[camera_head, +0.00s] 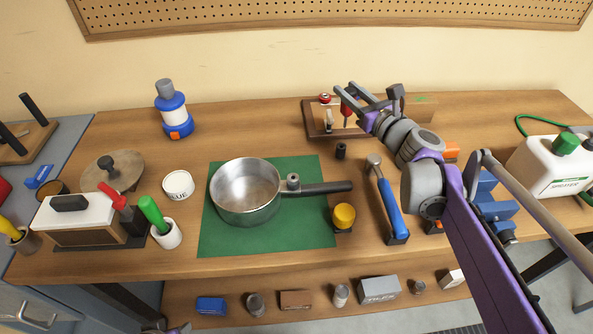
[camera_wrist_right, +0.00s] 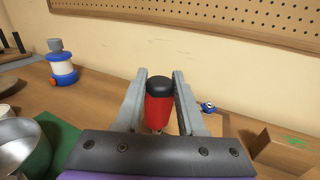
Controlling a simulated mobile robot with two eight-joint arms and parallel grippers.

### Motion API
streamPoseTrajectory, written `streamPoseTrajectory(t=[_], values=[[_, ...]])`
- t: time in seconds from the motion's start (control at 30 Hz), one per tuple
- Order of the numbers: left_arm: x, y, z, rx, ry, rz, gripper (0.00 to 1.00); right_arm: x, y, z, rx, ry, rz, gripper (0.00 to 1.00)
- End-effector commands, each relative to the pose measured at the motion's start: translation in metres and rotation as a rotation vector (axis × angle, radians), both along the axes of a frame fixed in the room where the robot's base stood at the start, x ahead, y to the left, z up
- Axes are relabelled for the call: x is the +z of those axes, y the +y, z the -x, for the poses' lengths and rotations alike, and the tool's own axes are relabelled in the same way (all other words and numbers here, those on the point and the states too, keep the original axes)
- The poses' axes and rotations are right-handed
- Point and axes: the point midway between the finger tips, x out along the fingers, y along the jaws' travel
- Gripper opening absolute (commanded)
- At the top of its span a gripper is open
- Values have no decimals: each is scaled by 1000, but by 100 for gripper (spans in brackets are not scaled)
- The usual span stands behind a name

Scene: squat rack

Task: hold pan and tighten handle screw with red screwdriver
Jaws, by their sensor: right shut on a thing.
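The steel pan (camera_head: 246,192) rests upright on a green mat (camera_head: 300,235), its dark handle (camera_head: 325,187) pointing right. A small grey fitting (camera_head: 293,181) sits near the handle's base; the screw itself is too small to tell. My right gripper (camera_head: 349,90) is at the back of the bench, at a wooden stand (camera_head: 315,130). It is shut on the red screwdriver (camera_head: 346,107). In the right wrist view the red screwdriver handle (camera_wrist_right: 158,106) with its black cap stands upright between the fingers (camera_wrist_right: 159,85). Its lower end is mostly hidden.
A blue-handled hammer (camera_head: 388,205) and a yellow-topped item (camera_head: 344,215) stand right of the pan. A glue tub (camera_head: 178,185), a green-handled tool (camera_head: 152,212) and a blue-white bottle (camera_head: 172,110) are left. A white sprayer (camera_head: 545,165) is far right. A pegboard (camera_head: 330,12) hangs behind.

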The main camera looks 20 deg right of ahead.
Motion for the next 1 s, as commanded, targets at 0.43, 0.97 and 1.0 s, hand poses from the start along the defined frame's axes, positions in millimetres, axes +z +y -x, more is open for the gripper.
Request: streamPoseTrajectory(t=[0.43,0.97,1.0], values=[[0,0,0,0,0,0,50,0,0,0,0,0,0,0],[35,0,-4,0,-12,0,50,40,0,0,0,-1,1,0],[39,0,-5,0,-13,0,50,44,0,0,0,-1,0,0]])
